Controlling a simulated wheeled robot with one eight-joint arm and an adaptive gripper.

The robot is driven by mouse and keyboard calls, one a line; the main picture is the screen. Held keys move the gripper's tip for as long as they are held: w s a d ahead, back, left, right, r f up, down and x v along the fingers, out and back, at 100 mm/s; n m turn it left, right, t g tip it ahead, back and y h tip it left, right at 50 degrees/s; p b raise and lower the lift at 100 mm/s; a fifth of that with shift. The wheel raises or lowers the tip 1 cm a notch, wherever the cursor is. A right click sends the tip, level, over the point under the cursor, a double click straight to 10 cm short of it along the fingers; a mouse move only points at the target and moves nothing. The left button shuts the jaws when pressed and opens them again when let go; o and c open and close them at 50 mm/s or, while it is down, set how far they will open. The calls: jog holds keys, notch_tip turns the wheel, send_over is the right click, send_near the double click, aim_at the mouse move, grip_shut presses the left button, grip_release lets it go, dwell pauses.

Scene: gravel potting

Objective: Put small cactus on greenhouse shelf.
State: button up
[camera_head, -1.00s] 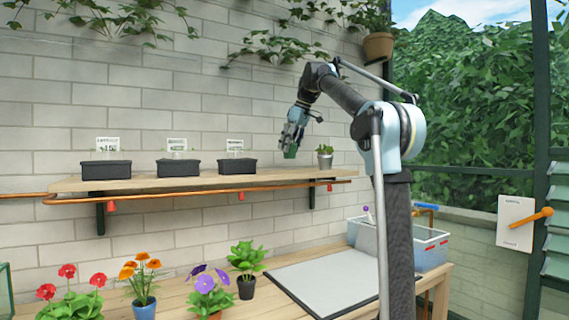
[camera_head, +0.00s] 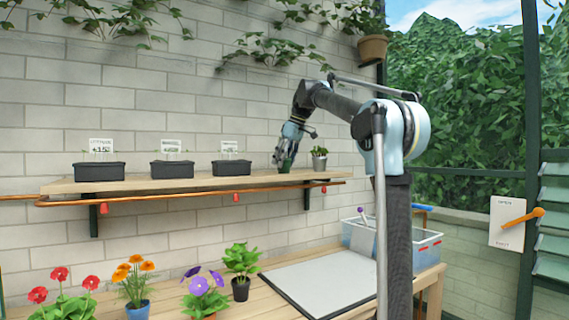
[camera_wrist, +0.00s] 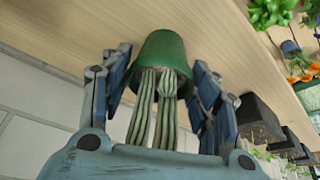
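The small cactus, with ribbed green stems, is in a green pot (camera_wrist: 164,52). In the wrist view its stems (camera_wrist: 152,105) point back toward my palm and the pot base points toward the wooden shelf (camera_wrist: 225,40).
A grey pot with a green plant (camera_head: 319,160) stands close to the right. Black labelled planters (camera_head: 230,167) stand left on the shelf. A copper pipe (camera_head: 170,199) runs along its front. Flowers, a grey mat (camera_head: 318,279) and a clear bin (camera_head: 400,247) are on the bench below.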

jog(key=shift+o, duration=0.5)
jog(key=shift+r, duration=0.1)
jog(key=v, duration=1.2)
jog(key=s+d+f+m+h, duration=0.1)
jog(key=s+d+f+m, duration=0.3)
jog(key=s+f, duration=0.8)
jog(key=s+d+f+m+h, duration=0.1)
jog(key=s+d+f+m, duration=0.3)
jog(key=f, duration=2.3)
jog(key=s+d+f+m+h, duration=0.1)
jog(key=s+d+f+m, duration=0.3)
jog(key=s+d+f, duration=0.8)
jog(key=s+f, duration=0.8)
jog(key=s, duration=0.2)
jog(key=shift+f+h, duration=0.35)
jog(key=shift+h, duration=0.05)
